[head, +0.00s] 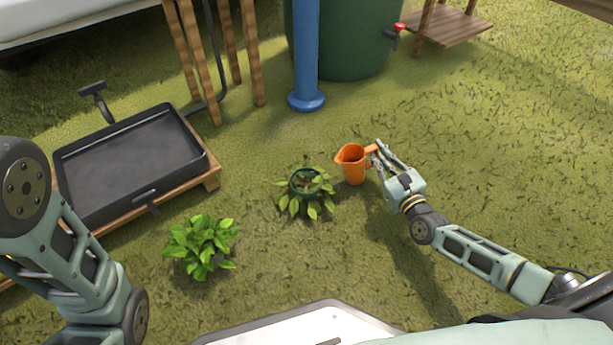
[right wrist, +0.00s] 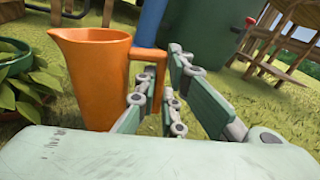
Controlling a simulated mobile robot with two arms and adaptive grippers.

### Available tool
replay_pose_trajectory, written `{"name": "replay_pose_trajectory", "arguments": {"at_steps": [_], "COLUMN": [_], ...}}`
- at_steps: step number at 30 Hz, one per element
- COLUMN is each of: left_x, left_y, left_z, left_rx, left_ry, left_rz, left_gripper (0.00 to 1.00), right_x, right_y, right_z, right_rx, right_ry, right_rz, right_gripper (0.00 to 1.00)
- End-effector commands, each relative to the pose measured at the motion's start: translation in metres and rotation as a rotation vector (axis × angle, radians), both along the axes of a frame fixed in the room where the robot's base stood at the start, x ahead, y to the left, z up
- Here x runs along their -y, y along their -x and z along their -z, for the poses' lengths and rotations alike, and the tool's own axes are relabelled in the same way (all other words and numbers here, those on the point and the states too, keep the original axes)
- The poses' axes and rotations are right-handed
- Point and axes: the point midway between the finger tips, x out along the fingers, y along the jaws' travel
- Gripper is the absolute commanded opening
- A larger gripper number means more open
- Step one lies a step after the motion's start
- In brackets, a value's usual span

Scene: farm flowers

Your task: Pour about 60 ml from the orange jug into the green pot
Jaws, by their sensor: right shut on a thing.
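The orange jug (head: 352,167) is upright or nearly so, its handle toward my right arm and its spout to the left. It also shows in the right wrist view (right wrist: 92,82). My right gripper (head: 374,157) is shut on the jug's handle. The green pot (head: 305,181) stands just left of the jug, with leaves around it and only its rim showing clearly. In the right wrist view the pot (right wrist: 14,56) is at the left edge. The inside of the jug cannot be made out. My left arm is at the left, but its gripper is out of view.
A leafy plant (head: 200,246) grows to the left in front. A black tray (head: 130,165) on a wooden frame stands at the left. Behind are a blue post (head: 306,50) and a large green barrel (head: 348,45).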

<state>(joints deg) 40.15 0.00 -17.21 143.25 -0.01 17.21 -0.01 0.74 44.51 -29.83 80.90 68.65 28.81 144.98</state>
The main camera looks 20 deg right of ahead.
Motion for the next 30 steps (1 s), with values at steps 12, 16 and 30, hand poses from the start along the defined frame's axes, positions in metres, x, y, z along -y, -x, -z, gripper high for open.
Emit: {"name": "replay_pose_trajectory", "arguments": {"at_steps": [12, 16, 30], "left_x": [0.000, 0.000, 0.000], "left_y": [0.000, 0.000, 0.001], "left_z": [0.000, 0.000, -0.047], "left_rx": [0.000, 0.000, 0.002], "left_ry": [0.000, 0.000, 0.000], "left_rz": [0.000, 0.000, 0.000], "left_gripper": [0.40, 0.40, 0.40], "right_x": [-0.029, -0.040, -0.064], "right_y": [0.002, 0.003, 0.004], "right_z": [-0.029, -0.039, -0.074], "right_rx": [0.021, 0.026, 0.041], "right_ry": [0.263, 0.346, 0.629], "right_rz": [0.000, -0.001, -0.002], "right_gripper": [0.00, 0.00, 0.00]}}
